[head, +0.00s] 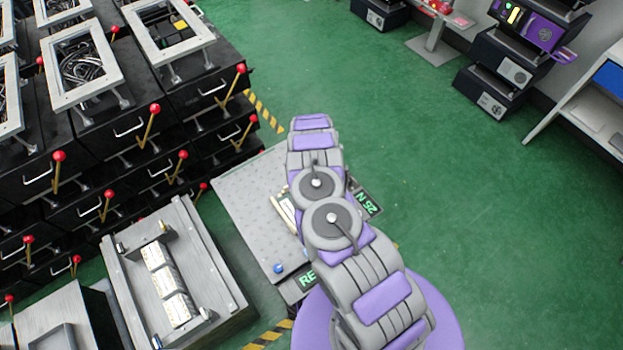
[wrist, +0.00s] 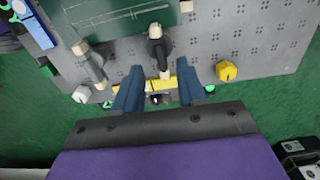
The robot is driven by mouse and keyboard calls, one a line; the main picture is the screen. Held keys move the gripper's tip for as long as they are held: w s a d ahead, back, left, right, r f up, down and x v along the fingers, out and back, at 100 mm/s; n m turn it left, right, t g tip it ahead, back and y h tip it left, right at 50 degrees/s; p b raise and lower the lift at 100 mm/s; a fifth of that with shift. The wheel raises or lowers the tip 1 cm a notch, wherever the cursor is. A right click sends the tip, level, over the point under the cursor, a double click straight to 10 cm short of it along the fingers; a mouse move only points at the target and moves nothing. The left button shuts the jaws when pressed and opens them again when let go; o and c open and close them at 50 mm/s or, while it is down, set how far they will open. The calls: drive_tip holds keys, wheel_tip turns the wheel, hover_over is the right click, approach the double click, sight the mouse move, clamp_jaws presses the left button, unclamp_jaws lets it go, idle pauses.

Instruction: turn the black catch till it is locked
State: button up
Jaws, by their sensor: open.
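In the wrist view, a black catch (wrist: 159,48) with a rounded top is mounted on a grey perforated panel (wrist: 225,35). Its lower end points toward my gripper, near a yellow strip. My gripper (wrist: 158,88) is open, with its two blue fingers apart on either side of the yellow strip. The catch lies just beyond the fingertips, between their lines; I cannot tell whether anything touches. In the head view the grey panel (head: 243,205) lies partly under my arm, which hides the catch and my gripper.
A green plate (wrist: 120,22) is above. In the head view, black drawers (head: 85,140) with red-knobbed levers fill the left; green floor is open at right.

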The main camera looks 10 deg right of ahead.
wheel_tip(320, 180, up, 11)
drive_tip(key=p, duration=0.2)
drive_tip(key=shift+a, duration=0.15)
idle(0.5)
